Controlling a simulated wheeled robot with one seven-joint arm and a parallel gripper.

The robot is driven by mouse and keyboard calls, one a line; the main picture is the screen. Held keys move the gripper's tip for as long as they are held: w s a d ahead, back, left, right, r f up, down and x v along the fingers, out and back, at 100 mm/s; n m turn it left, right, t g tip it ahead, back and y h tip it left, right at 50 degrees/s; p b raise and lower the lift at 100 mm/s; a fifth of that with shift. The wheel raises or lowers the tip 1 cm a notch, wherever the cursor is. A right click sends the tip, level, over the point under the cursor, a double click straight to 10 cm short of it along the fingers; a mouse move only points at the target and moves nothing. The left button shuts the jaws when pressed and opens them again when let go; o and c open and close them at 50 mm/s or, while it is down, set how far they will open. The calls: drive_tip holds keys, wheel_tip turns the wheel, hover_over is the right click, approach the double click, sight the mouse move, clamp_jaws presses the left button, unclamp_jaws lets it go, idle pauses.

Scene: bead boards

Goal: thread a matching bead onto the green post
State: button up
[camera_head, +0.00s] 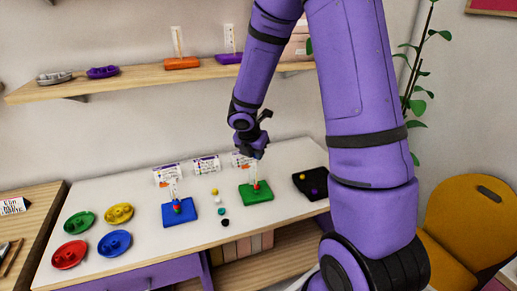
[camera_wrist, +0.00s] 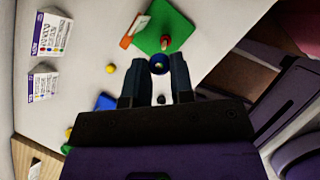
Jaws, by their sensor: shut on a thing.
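My gripper (camera_head: 257,153) is above the green board (camera_head: 257,197), close to the top of its pale upright post (camera_head: 254,174). In the wrist view my gripper (camera_wrist: 160,66) is shut on a dark blue bead (camera_wrist: 159,63) at the fingertips. A red bead (camera_head: 256,187) sits low on the green board's post; it also shows in the wrist view (camera_wrist: 165,43), beside the held bead. The wrist view shows the green board (camera_wrist: 175,22) beyond the fingertips. I cannot tell whether the held bead touches the post.
A blue board (camera_head: 178,214) with a beaded post stands to the left. Loose beads, including a yellow one (camera_head: 215,191) and a black one (camera_head: 226,222), lie between the boards. A black tray (camera_head: 307,178) is at right. Several coloured dishes (camera_head: 69,255) stand at left.

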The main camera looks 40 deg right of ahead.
drive_tip(key=shift+f, duration=2.5)
drive_tip(key=shift+f, duration=1.65)
drive_tip(key=o, duration=1)
drive_tip(key=shift+c, duration=0.2)
drive_tip(key=v, duration=1)
drive_tip(key=shift+r, duration=0.4)
drive_tip(key=shift+a, duration=0.1)
